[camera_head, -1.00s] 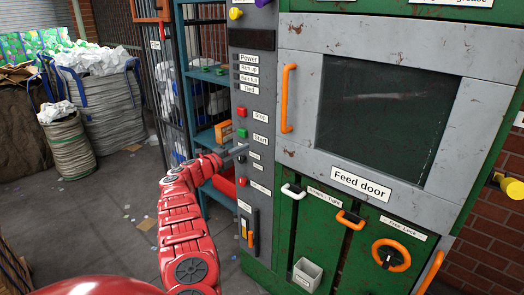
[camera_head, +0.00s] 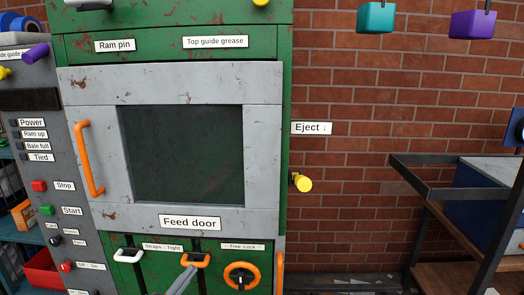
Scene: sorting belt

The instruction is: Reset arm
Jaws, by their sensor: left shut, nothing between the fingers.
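My left gripper (camera_head: 187,273) shows at the bottom edge, in front of the lower green panels of the machine. Only its grey fingers are in view; they are shut with nothing between them. Its tip overlaps the area just below the orange strap handle (camera_head: 195,261); I cannot tell whether it touches. My red arm is out of view, and so is my right gripper.
The green baler (camera_head: 268,45) has a closed feed door (camera_head: 180,155) with an orange handle (camera_head: 90,160). A control column (camera_head: 40,180) stands left. A yellow knob (camera_head: 302,182) sticks out right. A dark metal frame (camera_head: 440,195) stands by the brick wall.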

